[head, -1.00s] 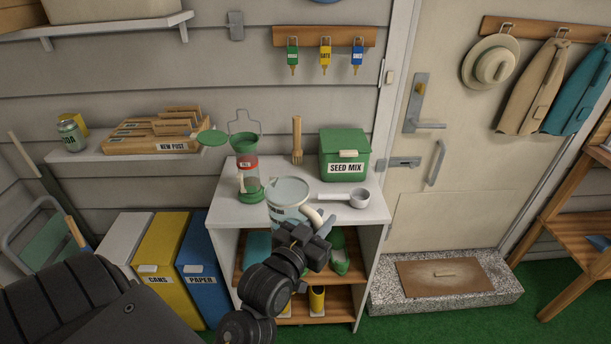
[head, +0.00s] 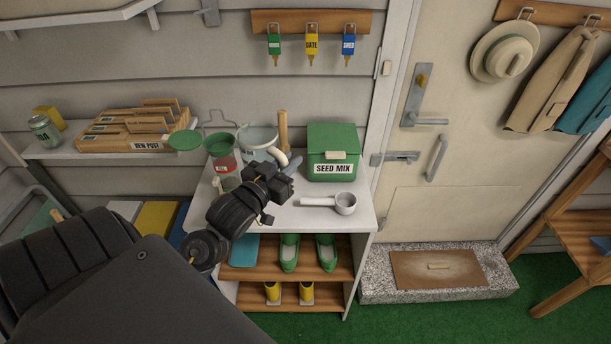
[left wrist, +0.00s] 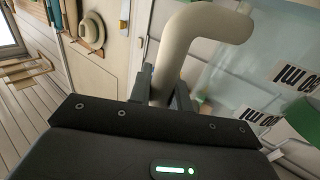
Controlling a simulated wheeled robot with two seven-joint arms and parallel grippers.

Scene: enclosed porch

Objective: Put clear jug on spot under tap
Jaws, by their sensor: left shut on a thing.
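The clear jug (head: 257,137) is over the back of the white cabinet top, between the feeder and the seed box. I cannot tell if it touches the surface. My left gripper (head: 283,177) is shut on its cream handle; the gripper and arm hide the jug's lower part. In the left wrist view, the handle (left wrist: 182,50) sits between the fingers (left wrist: 160,88), and the see-through jug wall (left wrist: 240,75) with black markings is at the right. My right gripper is not in view. No tap or spot under it shows in these frames.
A green-and-red feeder (head: 222,158) stands left of the jug, a green seed mix box (head: 333,152) right of it. A wooden-handled tool (head: 283,128) is behind. A white scoop (head: 343,203) lies at the front right of the white cabinet top (head: 310,219).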

